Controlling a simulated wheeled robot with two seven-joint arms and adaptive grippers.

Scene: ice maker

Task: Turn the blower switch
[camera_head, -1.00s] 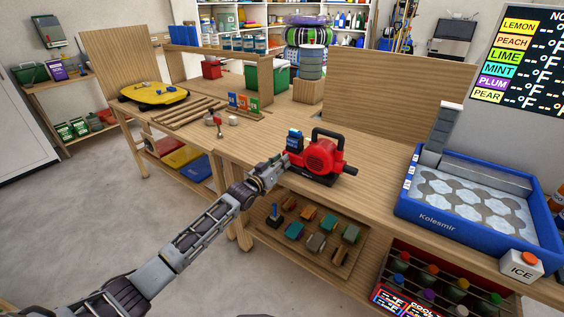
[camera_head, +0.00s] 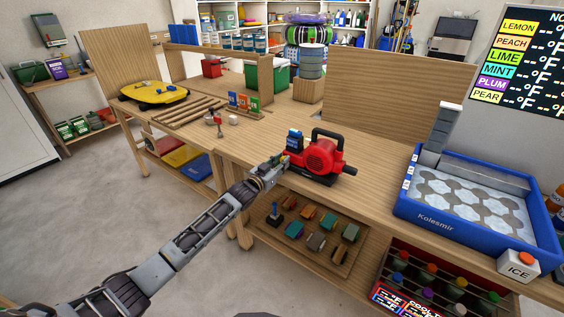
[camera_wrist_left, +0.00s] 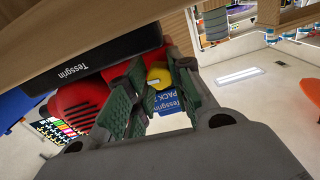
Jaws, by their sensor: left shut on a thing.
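The red blower (camera_head: 322,158) stands on the wooden workbench, with a black handle on top and a blue pack (camera_head: 294,140) on its left side. My left gripper (camera_head: 283,160) is at the blower's left end. In the left wrist view the fingers of my left gripper (camera_wrist_left: 157,72) are closed around a small yellow switch (camera_wrist_left: 159,75) on the red blower (camera_wrist_left: 82,98). The blue pack (camera_wrist_left: 170,104) shows behind the fingers. My right gripper is out of view.
A blue Kolesmir ice tray machine (camera_head: 437,222) stands right of the blower, with a white ICE button box (camera_head: 518,265) at its front. A wooden tray (camera_head: 312,236) of small tools lies below the bench top. The bench between blower and back panel is clear.

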